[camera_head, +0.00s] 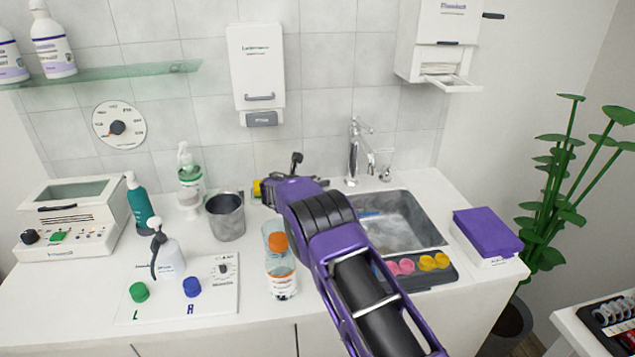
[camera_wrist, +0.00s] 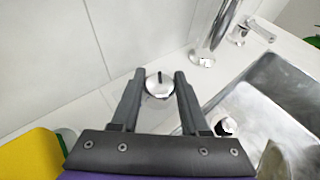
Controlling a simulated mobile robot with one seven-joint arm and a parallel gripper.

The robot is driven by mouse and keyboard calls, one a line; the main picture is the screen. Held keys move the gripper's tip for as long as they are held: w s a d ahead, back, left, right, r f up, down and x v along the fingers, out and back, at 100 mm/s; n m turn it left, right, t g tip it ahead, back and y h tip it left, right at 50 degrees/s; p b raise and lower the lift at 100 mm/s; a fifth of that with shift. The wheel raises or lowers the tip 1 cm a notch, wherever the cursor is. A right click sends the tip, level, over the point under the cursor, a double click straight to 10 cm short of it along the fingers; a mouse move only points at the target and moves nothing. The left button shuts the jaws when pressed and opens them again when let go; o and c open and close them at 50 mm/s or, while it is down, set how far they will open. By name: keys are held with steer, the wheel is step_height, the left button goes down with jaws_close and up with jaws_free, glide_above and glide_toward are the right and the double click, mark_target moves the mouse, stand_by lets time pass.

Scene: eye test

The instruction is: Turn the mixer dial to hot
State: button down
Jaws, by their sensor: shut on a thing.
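In the wrist view a round chrome dial (camera_wrist: 159,87) with a short black mark stands on the counter behind the sink. The mark points toward the top of that picture. My gripper (camera_wrist: 160,76) has one grey finger on each side of the dial and is shut on it. No hot or cold lettering can be read. In the head view my purple and black arm reaches over the counter to the left of the chrome faucet (camera_head: 356,150). There the dial and my fingertips are hidden behind the arm.
The sink (camera_head: 425,232) lies right of my arm, with a tray of pink and yellow caps (camera_head: 452,279) before it. A clear bottle with an orange cap (camera_head: 280,275) and a metal cup (camera_head: 226,218) stand left. A wall dial (camera_head: 119,126) hangs far left.

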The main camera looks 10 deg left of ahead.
steer(key=shift+r, duration=0.15)
steer(key=shift+c, duration=2.1)
jaws_free()
steer(key=shift+s+a, duration=0.1)
steer(key=v, duration=1.7)
steer(key=shift+s+r, duration=0.1)
steer(key=shift+r, duration=0.1)
